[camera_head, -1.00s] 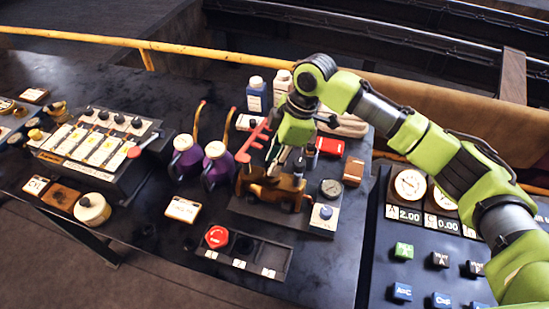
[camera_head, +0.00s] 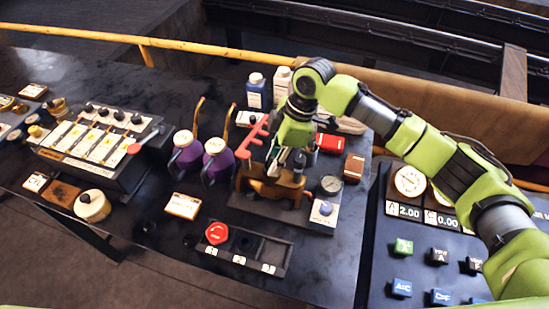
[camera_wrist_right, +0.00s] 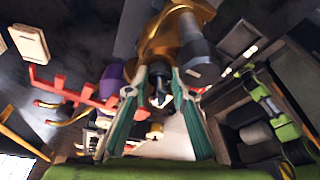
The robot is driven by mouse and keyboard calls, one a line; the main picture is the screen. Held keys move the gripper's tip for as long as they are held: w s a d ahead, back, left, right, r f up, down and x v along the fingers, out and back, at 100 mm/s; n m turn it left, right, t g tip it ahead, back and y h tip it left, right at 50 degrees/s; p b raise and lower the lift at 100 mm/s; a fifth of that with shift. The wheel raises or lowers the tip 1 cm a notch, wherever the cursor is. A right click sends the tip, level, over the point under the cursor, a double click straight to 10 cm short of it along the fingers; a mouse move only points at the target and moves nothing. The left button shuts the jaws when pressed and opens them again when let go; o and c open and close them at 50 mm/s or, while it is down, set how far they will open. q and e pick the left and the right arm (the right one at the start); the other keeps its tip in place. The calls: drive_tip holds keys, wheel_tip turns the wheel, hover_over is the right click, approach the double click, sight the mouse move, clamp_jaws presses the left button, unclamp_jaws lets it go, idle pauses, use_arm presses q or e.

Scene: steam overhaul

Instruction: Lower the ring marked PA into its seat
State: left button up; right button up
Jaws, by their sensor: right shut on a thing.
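My right gripper (camera_head: 288,160) points down over the brass valve body (camera_head: 268,188) on its dark base plate, near the middle of the head view. In the right wrist view its two teal-sided fingers (camera_wrist_right: 160,92) are close together on a small part (camera_wrist_right: 160,99), which I take to be the ring marked PA; no marking is readable. The brass body (camera_wrist_right: 172,38) shows just beyond the fingertips. The seat is hidden by the gripper, and I cannot tell whether the ring touches it. My left gripper is not in view.
A gauge (camera_head: 330,185) is at the right, and a tray with a red knob (camera_head: 217,233) is in front. Bottles (camera_head: 256,91) stand behind.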

drive_tip(key=shift+f, duration=0.35)
drive_tip(key=o, duration=1)
drive_tip(key=shift+c, duration=0.2)
drive_tip(key=shift+o, duration=0.3)
drive_tip(key=shift+o, duration=1.3)
wheel_tip(320, 180, up, 12)
drive_tip(key=p, duration=0.8)
drive_tip(key=shift+r, duration=0.25)
